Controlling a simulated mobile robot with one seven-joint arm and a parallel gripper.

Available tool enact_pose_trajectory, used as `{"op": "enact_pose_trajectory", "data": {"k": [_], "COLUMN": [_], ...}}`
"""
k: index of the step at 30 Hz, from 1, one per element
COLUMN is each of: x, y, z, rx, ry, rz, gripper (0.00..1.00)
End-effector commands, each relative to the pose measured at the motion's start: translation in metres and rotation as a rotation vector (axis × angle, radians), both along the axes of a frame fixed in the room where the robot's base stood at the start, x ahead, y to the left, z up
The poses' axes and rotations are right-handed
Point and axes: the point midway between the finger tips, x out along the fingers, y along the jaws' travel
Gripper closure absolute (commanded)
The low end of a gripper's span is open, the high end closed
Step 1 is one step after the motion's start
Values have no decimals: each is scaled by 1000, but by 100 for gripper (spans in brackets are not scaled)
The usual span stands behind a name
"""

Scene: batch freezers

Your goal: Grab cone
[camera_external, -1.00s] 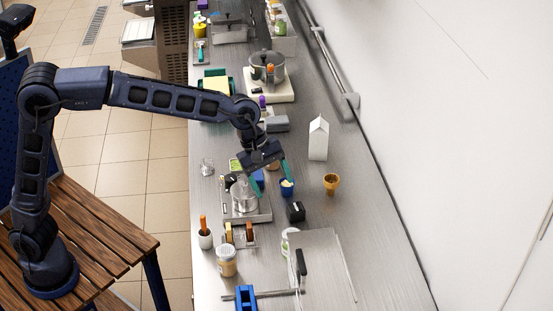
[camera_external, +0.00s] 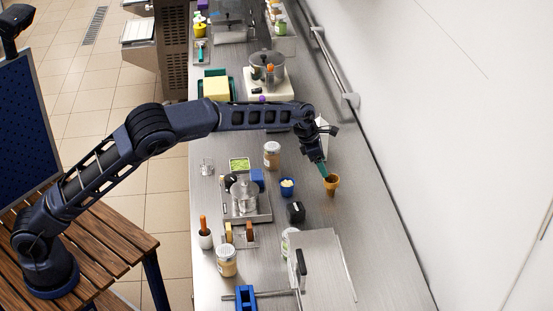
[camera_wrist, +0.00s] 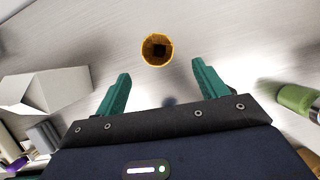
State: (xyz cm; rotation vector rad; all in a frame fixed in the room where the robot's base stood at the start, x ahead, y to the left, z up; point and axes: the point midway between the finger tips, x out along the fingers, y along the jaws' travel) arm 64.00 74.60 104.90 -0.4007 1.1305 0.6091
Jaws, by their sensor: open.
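The cone (camera_external: 331,185) is a small orange-brown cup-shaped cone, standing upright on the steel counter near the wall side. In the wrist view the cone (camera_wrist: 157,50) shows its open top and dark inside, just beyond the fingertips and roughly between their lines. My gripper (camera_external: 322,171) is right by the cone, above and to its left in the external view. In the wrist view its two green fingers (camera_wrist: 157,72) are spread wide with nothing between them. The far side of the cone is hidden.
A white carton (camera_external: 322,134) stands behind my gripper, and shows at the left in the wrist view (camera_wrist: 45,92). The counter right of the cone is clear.

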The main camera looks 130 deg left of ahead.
Motion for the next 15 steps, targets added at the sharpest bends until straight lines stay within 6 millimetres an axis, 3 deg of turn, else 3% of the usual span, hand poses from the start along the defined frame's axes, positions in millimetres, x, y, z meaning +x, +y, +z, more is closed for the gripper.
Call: {"op": "enact_pose_trajectory", "data": {"k": [8, 15], "x": [1, 11], "y": [10, 18], "z": [-20, -50], "rx": [-6, -5], "ry": [-2, -3], "rz": [27, 26], "gripper": [28, 28]}}
